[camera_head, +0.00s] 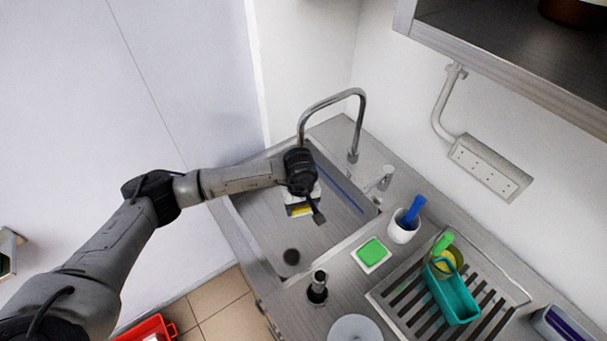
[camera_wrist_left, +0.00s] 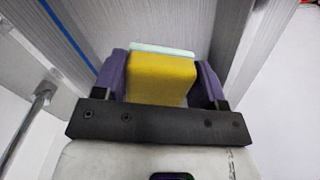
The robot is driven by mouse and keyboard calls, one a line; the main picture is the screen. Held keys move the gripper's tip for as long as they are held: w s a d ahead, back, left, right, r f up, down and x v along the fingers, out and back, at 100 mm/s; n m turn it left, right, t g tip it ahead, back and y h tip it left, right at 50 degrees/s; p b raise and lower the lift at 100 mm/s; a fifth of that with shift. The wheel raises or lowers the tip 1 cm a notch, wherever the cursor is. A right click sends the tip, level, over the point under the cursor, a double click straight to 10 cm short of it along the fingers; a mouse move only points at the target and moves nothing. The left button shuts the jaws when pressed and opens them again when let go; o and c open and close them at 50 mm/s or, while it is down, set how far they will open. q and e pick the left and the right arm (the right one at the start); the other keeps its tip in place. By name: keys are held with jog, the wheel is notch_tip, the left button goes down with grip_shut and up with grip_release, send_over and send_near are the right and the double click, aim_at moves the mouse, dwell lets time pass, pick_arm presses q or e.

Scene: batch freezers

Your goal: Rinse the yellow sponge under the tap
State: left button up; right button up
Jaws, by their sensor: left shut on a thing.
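My left gripper (camera_head: 305,210) is over the steel sink basin (camera_head: 262,232). Its purple fingers (camera_wrist_left: 160,80) are shut on the yellow sponge (camera_wrist_left: 165,78), which has a pale layer on its far side. The sponge (camera_head: 300,211) is partly hidden by the gripper in the head view. The arched metal tap (camera_head: 363,110) stands at the back of the sink. Its spout end is to the right of the gripper, apart from the sponge. No water shows. My right gripper is not in view.
A white cup with a blue brush (camera_head: 402,229), a green pad on a white dish (camera_head: 372,252) and a drying rack (camera_head: 407,313) with a teal basket (camera_head: 456,297) stand right of the sink. A wall shelf (camera_head: 500,65) overhangs the upper right.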

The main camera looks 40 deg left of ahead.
pick_arm(q)
jog(key=shift+r, duration=0.1)
dwell(0.4)
jog(key=shift+s+d+r+p, duration=0.4)
jog(key=shift+s+r+p, duration=0.3)
jog(key=shift+r+p, duration=0.1)
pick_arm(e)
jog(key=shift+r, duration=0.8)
pick_arm(q)
jog(key=shift+s+d+r+p, duration=0.4)
jog(key=shift+s+r+p, duration=0.15)
jog(key=shift+s, duration=0.2)
jog(key=shift+s+d+r+p, duration=0.45)
jog(key=shift+s+r, duration=0.15)
jog(key=shift+s, duration=0.15)
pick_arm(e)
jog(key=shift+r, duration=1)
